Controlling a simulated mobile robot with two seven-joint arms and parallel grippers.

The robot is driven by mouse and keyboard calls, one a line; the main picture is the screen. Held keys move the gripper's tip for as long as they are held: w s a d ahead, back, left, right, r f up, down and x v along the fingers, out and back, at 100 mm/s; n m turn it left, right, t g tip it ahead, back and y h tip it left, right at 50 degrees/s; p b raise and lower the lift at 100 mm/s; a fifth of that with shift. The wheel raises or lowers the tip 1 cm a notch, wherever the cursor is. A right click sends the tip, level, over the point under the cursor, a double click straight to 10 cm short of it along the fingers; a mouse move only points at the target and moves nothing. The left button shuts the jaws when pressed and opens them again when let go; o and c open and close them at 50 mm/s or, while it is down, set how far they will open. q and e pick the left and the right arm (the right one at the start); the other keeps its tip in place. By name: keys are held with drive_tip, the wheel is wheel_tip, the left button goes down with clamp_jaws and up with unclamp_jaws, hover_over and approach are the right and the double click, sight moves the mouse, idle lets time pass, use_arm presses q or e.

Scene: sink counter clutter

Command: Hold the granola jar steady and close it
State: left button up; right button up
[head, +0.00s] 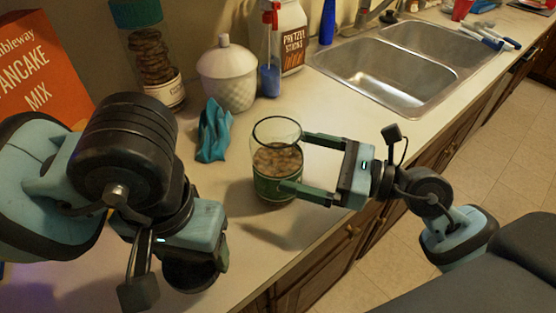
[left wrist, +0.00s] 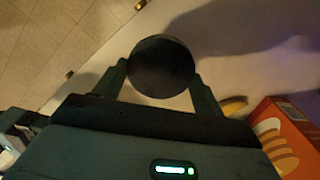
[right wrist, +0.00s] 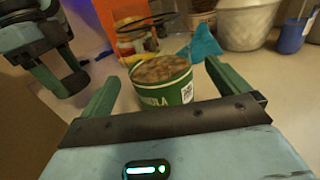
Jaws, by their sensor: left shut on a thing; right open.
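The granola jar (head: 277,163) stands upright and uncovered on the counter, a clear glass with a green label and brown granola inside. In the right wrist view the jar (right wrist: 163,82) sits between the fingers of my right gripper (right wrist: 160,88). My right gripper (head: 296,162) is open around the jar, with a gap at its fingers. My left gripper (left wrist: 162,85) is shut on a round dark lid (left wrist: 162,62). In the head view the lid (head: 190,277) is low at the left, apart from the jar, and my left arm hides much of that gripper.
A blue cloth (head: 214,133) lies just behind the jar. A white lidded canister (head: 227,78), a cookie jar (head: 150,55), a spray bottle (head: 270,60) and a pretzel container (head: 292,38) stand behind. A pancake mix box (head: 35,70) is far left; the sink (head: 385,75) is right.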

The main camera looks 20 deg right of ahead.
sight(279, 156)
use_arm(q)
drive_tip(key=shift+r, duration=0.3)
use_arm(e)
drive_tip(key=shift+w+a, duration=0.25)
drive_tip(key=shift+a, duration=0.1)
use_arm(q)
drive_tip(key=shift+r+p, duration=0.75)
drive_tip(key=shift+r, duration=0.2)
use_arm(e)
drive_tip(key=x, duration=0.3)
drive_tip(key=shift+w+a, duration=0.1)
drive_tip(key=shift+a, duration=0.1)
use_arm(q)
drive_tip(key=shift+r, duration=0.1)
use_arm(e)
drive_tip(key=shift+w+a+f, duration=0.1)
drive_tip(key=shift+w+a, duration=0.2)
drive_tip(key=shift+a, duration=0.1)
drive_tip(key=c, duration=1.3)
